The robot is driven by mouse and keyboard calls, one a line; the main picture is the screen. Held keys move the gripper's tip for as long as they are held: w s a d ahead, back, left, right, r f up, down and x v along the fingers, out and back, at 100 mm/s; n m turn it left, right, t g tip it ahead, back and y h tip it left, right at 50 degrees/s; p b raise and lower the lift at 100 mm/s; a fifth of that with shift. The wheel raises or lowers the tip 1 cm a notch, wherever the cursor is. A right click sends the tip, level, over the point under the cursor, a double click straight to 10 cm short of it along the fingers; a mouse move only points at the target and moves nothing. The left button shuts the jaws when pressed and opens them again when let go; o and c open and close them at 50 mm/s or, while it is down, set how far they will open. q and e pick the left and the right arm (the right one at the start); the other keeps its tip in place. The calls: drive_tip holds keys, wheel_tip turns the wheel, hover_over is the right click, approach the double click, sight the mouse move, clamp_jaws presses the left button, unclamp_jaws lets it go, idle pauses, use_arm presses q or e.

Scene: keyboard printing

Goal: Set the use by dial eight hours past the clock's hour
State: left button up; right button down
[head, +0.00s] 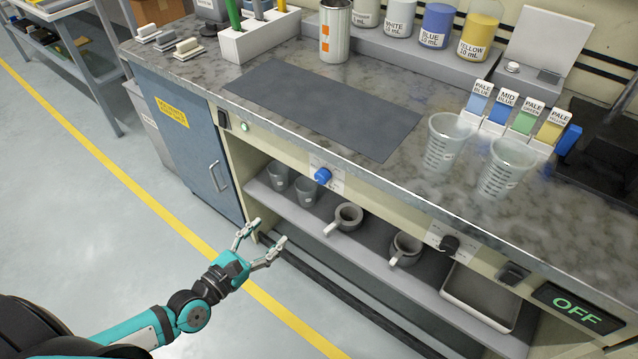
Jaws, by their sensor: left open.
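A blue knob (322,176) sits on a white plate on the counter's front edge. A black knob (449,243) sits on another pale plate further right on the same edge. The markings on both plates are too small to read, so I cannot tell whether either is the use by dial. No clock shows. My left gripper (268,231) is open and empty, below and to the left of the blue knob, in front of the lower shelf and apart from everything. My right gripper is not in view.
The lower shelf (375,256) holds cups, mugs and a metal tray (482,297). Two clear measuring cups (447,142) stand on the counter near the colour sample cards. A dark mat (322,106) lies flat. A green OFF display (577,307) is at right. The floor at left is clear.

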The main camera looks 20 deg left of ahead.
use_arm(q)
wheel_tip(320, 180, up, 4)
drive_tip(key=d+n, duration=0.2)
drive_tip(key=n, duration=0.1)
drive_tip(key=h, duration=0.1)
approach(319, 180)
drive_tip(key=shift+t, duration=0.4)
drive_tip(key=x, duration=0.8)
drive_tip(key=shift+w+d+f+p, duration=0.15)
drive_tip(key=shift+f+p, duration=0.15)
drive_tip(key=shift+p, duration=0.1)
drive_tip(key=shift+w+d, duration=0.25)
drive_tip(key=shift+w, duration=0.4)
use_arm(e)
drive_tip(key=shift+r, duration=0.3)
use_arm(q)
drive_tip(key=shift+c, duration=0.2)
drive_tip(key=c, duration=1.1)
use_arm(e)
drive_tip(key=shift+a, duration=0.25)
